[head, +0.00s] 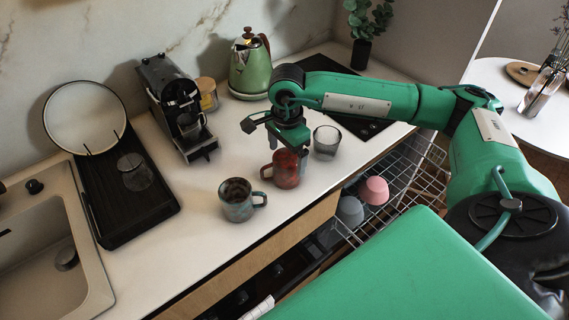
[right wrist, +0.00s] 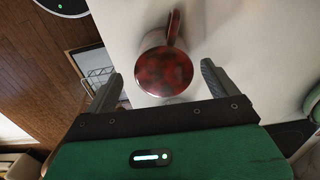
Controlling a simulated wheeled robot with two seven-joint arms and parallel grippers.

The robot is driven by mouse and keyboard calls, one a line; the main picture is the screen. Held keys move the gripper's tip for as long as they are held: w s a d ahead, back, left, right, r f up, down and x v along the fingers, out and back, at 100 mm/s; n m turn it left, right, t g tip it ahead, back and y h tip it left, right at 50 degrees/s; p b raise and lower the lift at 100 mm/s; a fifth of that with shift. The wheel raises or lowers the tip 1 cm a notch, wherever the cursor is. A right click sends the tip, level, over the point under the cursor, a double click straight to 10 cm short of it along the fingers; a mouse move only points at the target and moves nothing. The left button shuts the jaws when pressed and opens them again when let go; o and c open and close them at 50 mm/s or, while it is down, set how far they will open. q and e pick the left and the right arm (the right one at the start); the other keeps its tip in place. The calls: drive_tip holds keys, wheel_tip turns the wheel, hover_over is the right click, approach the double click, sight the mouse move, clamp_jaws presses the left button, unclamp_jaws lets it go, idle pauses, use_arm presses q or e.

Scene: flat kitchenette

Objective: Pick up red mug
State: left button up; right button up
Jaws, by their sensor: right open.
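The red mug (head: 287,169) stands upright on the white counter, with its handle toward the left in the head view. In the right wrist view the red mug (right wrist: 165,72) shows from above, its handle pointing up in the picture. My right gripper (head: 272,137) is just above the mug, pointing down. In the right wrist view its fingers (right wrist: 160,85) are spread apart, with the mug showing between and beyond their tips and nothing held. The gripper partly overlaps the mug's top in the head view. My left gripper is not in view.
A grey-blue mug (head: 237,201) stands left of the red mug, and a clear glass (head: 326,141) stands close on its right. A coffee machine (head: 177,107) and green kettle (head: 250,66) are behind. An open dishwasher rack (head: 413,190) lies below the counter edge.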

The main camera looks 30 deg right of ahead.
drive_tip(key=shift+f+p, duration=0.45)
drive_tip(key=shift+f, duration=0.05)
drive_tip(key=f, duration=0.1)
drive_tip(key=f+p, duration=0.1)
drive_tip(key=f, duration=0.1)
drive_tip(key=shift+w+a+f+p, duration=0.1)
drive_tip(key=shift+w+f+p, duration=0.1)
drive_tip(key=shift+f+p, duration=0.1)
drive_tip(key=shift+f, duration=0.45)
drive_tip(key=shift+c, duration=0.4)
drive_tip(key=c, duration=1.1)
drive_tip(key=shift+c, duration=0.7)
drive_tip(key=shift+r, duration=0.2)
